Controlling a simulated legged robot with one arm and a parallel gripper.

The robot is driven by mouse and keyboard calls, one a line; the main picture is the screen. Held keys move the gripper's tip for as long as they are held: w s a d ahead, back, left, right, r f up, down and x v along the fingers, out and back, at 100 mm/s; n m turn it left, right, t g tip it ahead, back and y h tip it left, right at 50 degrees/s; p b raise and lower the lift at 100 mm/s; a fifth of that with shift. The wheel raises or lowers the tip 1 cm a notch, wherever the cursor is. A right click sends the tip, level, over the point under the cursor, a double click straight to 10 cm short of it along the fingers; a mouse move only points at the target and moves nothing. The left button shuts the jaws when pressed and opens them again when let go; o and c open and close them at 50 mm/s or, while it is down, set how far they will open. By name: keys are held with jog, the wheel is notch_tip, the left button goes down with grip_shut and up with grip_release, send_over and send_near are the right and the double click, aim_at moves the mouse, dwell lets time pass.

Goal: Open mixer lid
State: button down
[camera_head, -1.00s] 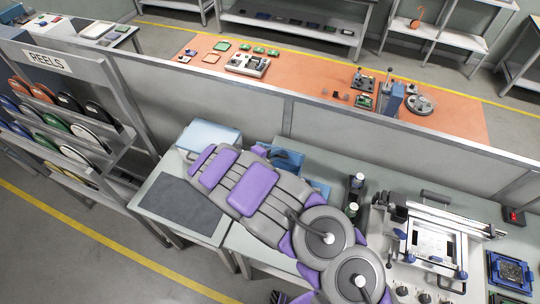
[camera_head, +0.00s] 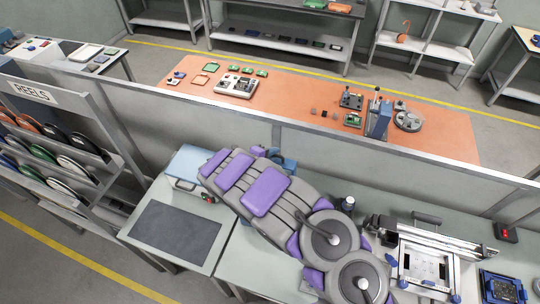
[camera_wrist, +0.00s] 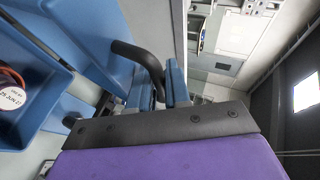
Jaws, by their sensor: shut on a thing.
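A pale blue box (camera_head: 190,163) with a handle (camera_head: 184,186) on its front and small red and green buttons stands on the bench, left of my arm. It looks like the mixer, and its lid looks closed. My gripper is hidden behind my arm in the head view. In the wrist view my gripper (camera_wrist: 163,88) is shut on a dark curved handle (camera_wrist: 128,52).
A dark mat (camera_head: 175,235) lies on the bench at the front left. A printer-like machine (camera_head: 425,258) stands right of my arm, with a blue framed board (camera_head: 503,288) beyond it. A low partition (camera_head: 330,150) runs behind. A reel rack (camera_head: 60,150) stands at the left.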

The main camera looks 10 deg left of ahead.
jog(key=shift+d+f, duration=0.1)
jog(key=shift+d, duration=0.05)
jog(key=c, duration=1.4)
grip_release()
jog(key=shift+c, duration=0.2)
jog(key=b+v, duration=0.1)
jog(key=v, duration=1.6)
jog(key=shift+a, duration=0.25)
